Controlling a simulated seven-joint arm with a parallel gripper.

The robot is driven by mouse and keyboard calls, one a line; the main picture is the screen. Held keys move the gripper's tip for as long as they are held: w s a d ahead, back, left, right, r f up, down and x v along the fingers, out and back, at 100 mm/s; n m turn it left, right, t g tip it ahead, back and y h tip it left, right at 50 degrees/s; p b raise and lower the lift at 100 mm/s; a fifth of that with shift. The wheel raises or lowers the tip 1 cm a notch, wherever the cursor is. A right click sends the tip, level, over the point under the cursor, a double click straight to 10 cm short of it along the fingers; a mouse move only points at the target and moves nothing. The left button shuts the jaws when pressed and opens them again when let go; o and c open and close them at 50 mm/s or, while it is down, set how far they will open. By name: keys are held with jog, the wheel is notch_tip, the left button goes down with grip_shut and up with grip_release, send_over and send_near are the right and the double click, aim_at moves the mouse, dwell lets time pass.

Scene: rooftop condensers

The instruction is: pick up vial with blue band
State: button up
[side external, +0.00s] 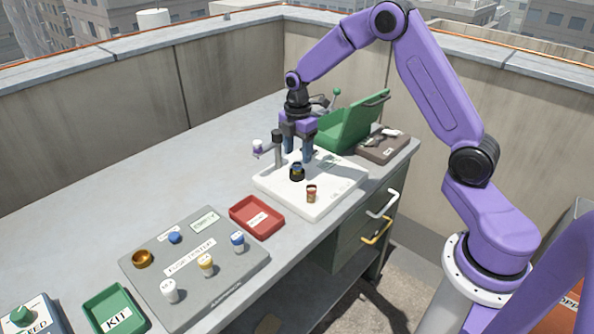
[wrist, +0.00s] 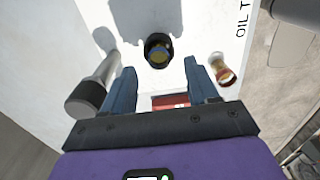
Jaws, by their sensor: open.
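In the wrist view the vial lies just beyond the gap between the fingertips (wrist: 159,68).
A vial with a reddish band (side external: 312,193) stands close by on the tray. A grey post with a black top (side external: 278,145) stands left of my gripper. A green open case (side external: 352,122) is behind; a red tray (side external: 257,217) and a knobbed grey panel (side external: 190,240) are nearer.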

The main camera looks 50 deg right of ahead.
aim_at(297, 163)
notch_tip(297, 163, down, 3)
jog(key=shift+w+f, duration=0.1)
grip_shut()
dwell(0.4)
